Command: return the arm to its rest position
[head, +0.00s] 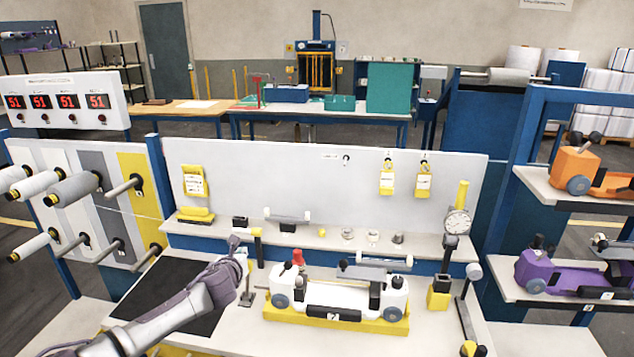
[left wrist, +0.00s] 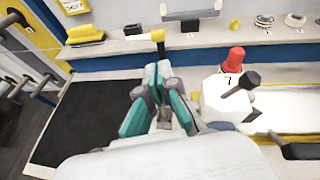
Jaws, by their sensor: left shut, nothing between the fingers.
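My left arm (head: 165,325) reaches in from the lower left over the bench. Its gripper (head: 241,252) is shut and empty, just left of the white numbered shuttle unit (head: 335,297) on its yellow base. The left wrist view shows the gripper's teal and grey fingers (left wrist: 158,78) close together above the bench, between the black mat (left wrist: 85,120) and the white unit (left wrist: 228,100) with its red cap (left wrist: 234,60). I cannot tell whether the gripper touches anything. My right gripper is not in view.
A small yellow-topped black tool (head: 257,243) stands just beyond the gripper. A dial gauge (head: 457,223) stands at the right. Spools on pegs (head: 70,190) stick out at the left. The black mat (head: 165,290) is bare. An orange unit (head: 575,168) sits on the right rack.

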